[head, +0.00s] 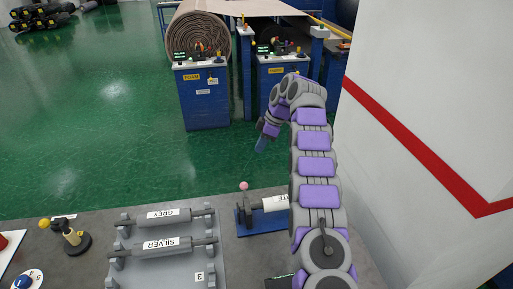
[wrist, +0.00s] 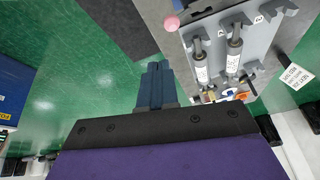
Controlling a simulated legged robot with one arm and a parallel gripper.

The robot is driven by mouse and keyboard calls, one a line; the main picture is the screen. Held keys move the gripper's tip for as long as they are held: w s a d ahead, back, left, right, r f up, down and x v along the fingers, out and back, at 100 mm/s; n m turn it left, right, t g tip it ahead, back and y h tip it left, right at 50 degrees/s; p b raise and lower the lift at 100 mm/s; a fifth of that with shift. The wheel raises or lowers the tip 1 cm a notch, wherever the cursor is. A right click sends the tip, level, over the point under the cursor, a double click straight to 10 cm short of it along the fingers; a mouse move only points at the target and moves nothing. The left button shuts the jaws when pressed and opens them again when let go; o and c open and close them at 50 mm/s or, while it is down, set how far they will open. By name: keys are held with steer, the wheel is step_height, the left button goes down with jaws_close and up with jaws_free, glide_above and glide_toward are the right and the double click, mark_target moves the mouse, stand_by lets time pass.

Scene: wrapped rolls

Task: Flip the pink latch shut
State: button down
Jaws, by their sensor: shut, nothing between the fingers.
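The pink latch knob (head: 244,186) stands on a thin upright stem at the left end of a blue stand (head: 247,222) at the table's back edge. A white roll labelled "...TE" (head: 275,203) lies on this stand, its right part hidden by my arm. In the wrist view a pink ball (wrist: 172,23) shows at the top, its stem and base largely out of frame. My gripper (head: 262,145) hangs above and behind the knob in the head view, apart from it. Its blue fingers (wrist: 155,85) are shut and empty.
A grey rack (head: 126,262) with rolls labelled grey (head: 165,217) and silver (head: 165,245) stands left of the blue stand. A yellow-knobbed lever (head: 74,238) is further left. A white wall with a red stripe (head: 420,135) bounds the right. Green floor lies beyond the table.

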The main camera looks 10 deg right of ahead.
steer(key=shift+p+v, duration=0.6)
steer(key=shift+v, duration=0.35)
steer(key=s+a+r+m+h+b, duration=0.1)
steer(key=s+a+r+m, duration=0.15)
steer(key=s, duration=0.45)
steer(key=s+a+r+m+g, duration=0.1)
steer(key=s+r+m, duration=0.25)
steer(key=s, duration=0.45)
steer(key=s+a+r+m+h+b, duration=0.1)
steer(key=s+r+m, duration=0.25)
steer(key=s, duration=0.35)
steer(key=s+d+f+m+h, duration=0.1)
steer(key=s+f+m, duration=0.2)
steer(key=s, duration=1.4)
steer(key=s+f+m+g+h, duration=0.1)
steer(key=s+f+m, duration=0.2)
steer(key=s, duration=1.3)
step_height(320, 180, down, 2)
steer(key=shift+s+d+h+b, duration=0.3)
steer(key=shift+s+d+b, duration=0.1)
steer(key=shift+b, duration=0.05)
